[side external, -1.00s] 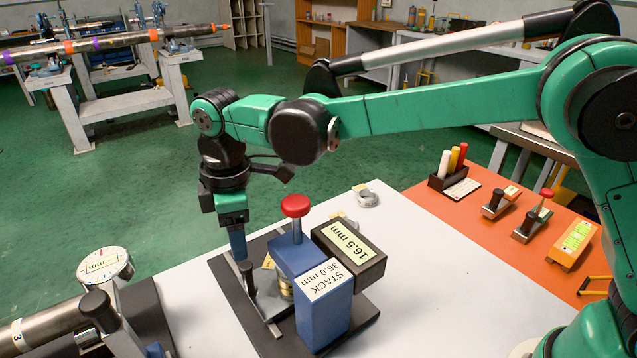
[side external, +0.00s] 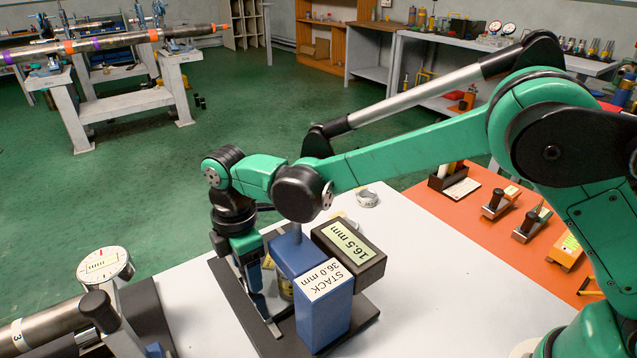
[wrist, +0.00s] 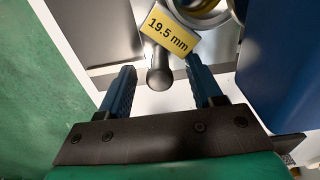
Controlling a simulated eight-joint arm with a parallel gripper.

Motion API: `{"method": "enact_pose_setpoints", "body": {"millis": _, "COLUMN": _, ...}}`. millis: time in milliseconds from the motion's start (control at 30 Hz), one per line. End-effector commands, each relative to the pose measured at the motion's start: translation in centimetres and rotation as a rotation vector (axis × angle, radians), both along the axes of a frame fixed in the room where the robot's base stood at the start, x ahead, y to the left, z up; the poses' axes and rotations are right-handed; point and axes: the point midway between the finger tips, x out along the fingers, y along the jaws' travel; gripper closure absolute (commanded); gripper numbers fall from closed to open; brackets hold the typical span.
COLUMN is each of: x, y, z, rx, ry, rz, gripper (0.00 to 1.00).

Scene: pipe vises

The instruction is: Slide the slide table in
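The slide table carries a yellow label reading 19.5 mm (wrist: 170,33) and an upright black handle (wrist: 160,76) in the wrist view. In the side view most of it is hidden behind my gripper and the blue block. My gripper (side external: 258,305) is low over the dark base of the stand; in the wrist view its blue fingers (wrist: 158,72) are open. The fingers are on either side of the black handle, with a visible gap to each. Whether the fingertips reach below the handle's top is not clear.
A blue block labelled STACK 36.0 mm (side external: 322,315) and a dark block labelled 16.5 mm (side external: 350,260) stand close right of my gripper. A dial gauge (side external: 104,265) and pipe (side external: 50,322) are at left. White tabletop (side external: 440,285) is free at right.

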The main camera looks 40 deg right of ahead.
Motion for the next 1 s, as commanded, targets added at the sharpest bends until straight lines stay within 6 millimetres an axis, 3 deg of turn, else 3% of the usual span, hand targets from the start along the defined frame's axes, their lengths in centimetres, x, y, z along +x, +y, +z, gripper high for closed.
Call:
{"method": "enact_pose_setpoints", "body": {"millis": 33, "x": 0.0, "y": 0.0, "z": 0.01, "rx": 0.0, "ry": 0.0, "rz": 0.0, "gripper": 0.57}}
{"method": "enact_pose_setpoints", "body": {"millis": 200, "x": 0.0, "y": 0.0, "z": 0.03, "rx": 0.0, "ry": 0.0, "rz": 0.0, "gripper": 1.0}}
{"method": "enact_pose_setpoints", "body": {"millis": 1000, "x": 0.0, "y": 0.0, "z": 0.07, "rx": 0.0, "ry": 0.0, "rz": 0.0, "gripper": 1.0}}
